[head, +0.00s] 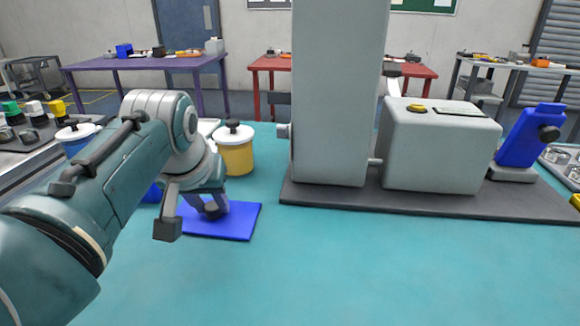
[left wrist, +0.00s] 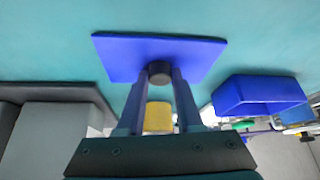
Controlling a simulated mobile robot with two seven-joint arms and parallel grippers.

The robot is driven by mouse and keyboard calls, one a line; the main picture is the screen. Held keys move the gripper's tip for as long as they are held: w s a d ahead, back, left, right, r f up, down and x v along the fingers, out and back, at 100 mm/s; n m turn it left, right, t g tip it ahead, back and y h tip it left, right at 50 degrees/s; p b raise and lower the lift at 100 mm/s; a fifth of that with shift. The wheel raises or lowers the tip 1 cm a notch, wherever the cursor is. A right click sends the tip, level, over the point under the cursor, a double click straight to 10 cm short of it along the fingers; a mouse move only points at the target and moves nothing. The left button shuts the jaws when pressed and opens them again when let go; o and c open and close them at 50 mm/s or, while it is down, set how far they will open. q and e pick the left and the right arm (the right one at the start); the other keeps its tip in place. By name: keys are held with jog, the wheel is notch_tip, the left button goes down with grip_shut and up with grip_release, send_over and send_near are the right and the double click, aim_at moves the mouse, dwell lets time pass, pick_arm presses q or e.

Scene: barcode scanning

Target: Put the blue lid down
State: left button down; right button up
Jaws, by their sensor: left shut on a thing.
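The blue lid (head: 240,222) is a flat square plate with a dark round knob. It is level at the table surface in the head view; I cannot tell whether it touches the table or hangs just above it. My left gripper (head: 211,208) is shut on the knob, with the arm coming in from the left. In the left wrist view the lid (left wrist: 125,57) spreads beyond the fingertips (left wrist: 159,74), with the knob between them. A blue open bin (left wrist: 262,92) stands beside it, mostly hidden by my arm in the head view. My right gripper is out of sight.
A yellow pot (head: 236,158) with a white lid stands just behind the blue lid. A grey machine (head: 440,150) on a dark base (head: 330,195) fills the right. The teal table (head: 330,265) is clear in front and to the right of the lid.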

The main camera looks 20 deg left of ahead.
pick_arm(q)
jog(key=shift+f, duration=0.2)
jog(key=c, duration=0.6)
grip_release()
jog(key=shift+o, duration=0.2)
jog(key=shift+r, duration=0.1)
jog(key=shift+r, duration=0.2)
jog(key=p+v, duration=0.4)
jog(key=v, duration=0.8)
jog(key=shift+f, duration=0.1)
